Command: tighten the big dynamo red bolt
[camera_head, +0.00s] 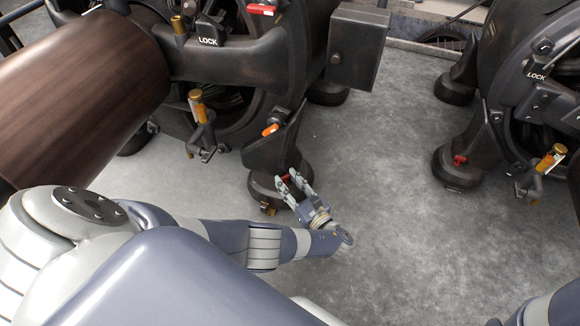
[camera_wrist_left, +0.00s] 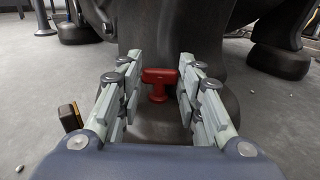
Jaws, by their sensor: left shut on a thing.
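The red bolt (camera_wrist_left: 158,78) has a T-shaped head and sits low on the dark foot (camera_head: 268,150) of the big dynamo. In the head view only a bit of its red shows by the fingertips. My left gripper (camera_head: 288,180) reaches the foot from the front right. In the left wrist view its two fingers (camera_wrist_left: 159,68) stand either side of the bolt head, and the gripper is shut on it. The contact itself is hard to make out. My right gripper is not in view.
A second dynamo (camera_head: 480,145) stands at the right, with a red bolt (camera_head: 459,160) on its foot. An orange-handled part (camera_head: 270,130) sits above my left gripper. A brown roller (camera_head: 85,95) fills the upper left. The grey floor (camera_head: 385,200) between the dynamos is clear.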

